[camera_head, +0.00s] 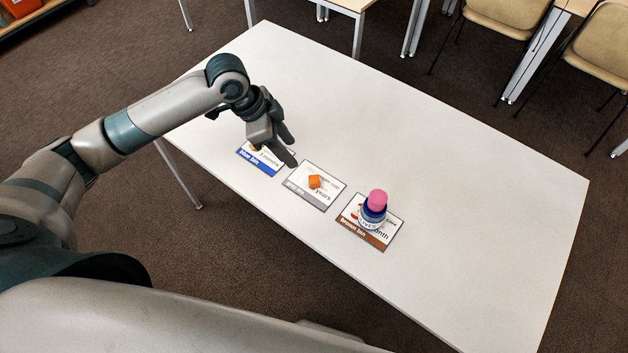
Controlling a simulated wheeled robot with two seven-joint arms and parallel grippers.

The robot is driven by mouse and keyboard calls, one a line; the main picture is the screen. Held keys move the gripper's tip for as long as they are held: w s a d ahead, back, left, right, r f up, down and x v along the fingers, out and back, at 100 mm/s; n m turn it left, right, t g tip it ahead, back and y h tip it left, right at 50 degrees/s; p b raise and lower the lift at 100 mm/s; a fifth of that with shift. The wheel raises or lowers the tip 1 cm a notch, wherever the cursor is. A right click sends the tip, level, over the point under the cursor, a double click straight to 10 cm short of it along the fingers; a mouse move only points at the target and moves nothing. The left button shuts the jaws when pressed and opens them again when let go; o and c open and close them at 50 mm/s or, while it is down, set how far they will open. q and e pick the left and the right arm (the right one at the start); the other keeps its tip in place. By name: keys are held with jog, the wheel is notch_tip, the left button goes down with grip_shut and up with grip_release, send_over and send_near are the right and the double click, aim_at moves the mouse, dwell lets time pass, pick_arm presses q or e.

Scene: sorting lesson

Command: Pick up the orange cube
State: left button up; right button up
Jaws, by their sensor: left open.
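The fingers hide part of the blue-labelled card, where a bit of something orange-yellow shows beside the gripper. My right gripper is not in view.
A container with a blue lid and a pink piece on top (375,205) stands on the brown-labelled card (363,238) to the right of the cube. The back and right of the table are clear. Chairs (505,15) stand beyond its far edge.

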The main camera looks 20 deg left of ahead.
pick_arm(q)
jog(key=shift+w+a+r, duration=0.1)
jog(key=shift+a+r, duration=0.05)
jog(key=p, duration=0.4)
send_over(314, 182)
jog(key=a, duration=0.2)
jog(key=f, duration=1)
jog(key=shift+s+a+f, duration=0.1)
jog(key=shift+s+f, duration=0.15)
jog(key=shift+s, duration=0.15)
jog(key=shift+w+f, duration=0.1)
jog(key=shift+f, duration=0.35)
